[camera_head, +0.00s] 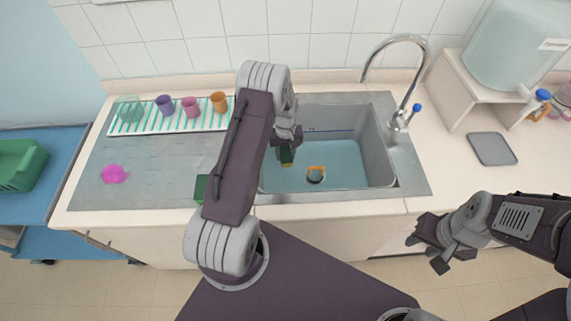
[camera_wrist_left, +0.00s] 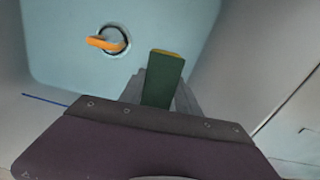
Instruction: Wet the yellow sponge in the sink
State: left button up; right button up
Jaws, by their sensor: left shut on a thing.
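My left gripper (camera_head: 287,143) is over the sink (camera_head: 378,150) and shut on a sponge (camera_head: 287,157). The sponge is mostly dark green with a yellow edge at its lower end. It also shows in the left wrist view (camera_wrist_left: 163,80), upright between the fingers, with the yellow at its far end. The sink floor is pale blue; I cannot tell how deep any water is or whether the sponge touches it. An orange piece (camera_wrist_left: 105,43) lies at the round dark drain. My right gripper (camera_head: 430,255) is open and empty in front of the counter.
The curved faucet (camera_head: 402,95) with a blue-tipped handle stands behind the sink's right side. Cups (camera_head: 191,107) stand on a rack at the back left. A pink object (camera_head: 114,174) and a partly hidden green object (camera_head: 201,188) lie on the drainboard. A grey pad (camera_head: 492,149) lies right.

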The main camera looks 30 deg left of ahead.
pick_arm(q)
notch_tip(320, 180, up, 13)
jog(key=p, duration=0.9)
jog(key=shift+r, duration=0.15)
jog(key=shift+p, duration=0.3)
dwell(1.7)
notch_tip(320, 180, up, 4)
jog(key=p, duration=0.3)
send_over(285, 153)
jog(key=shift+s+d, duration=0.1)
dwell(0.4)
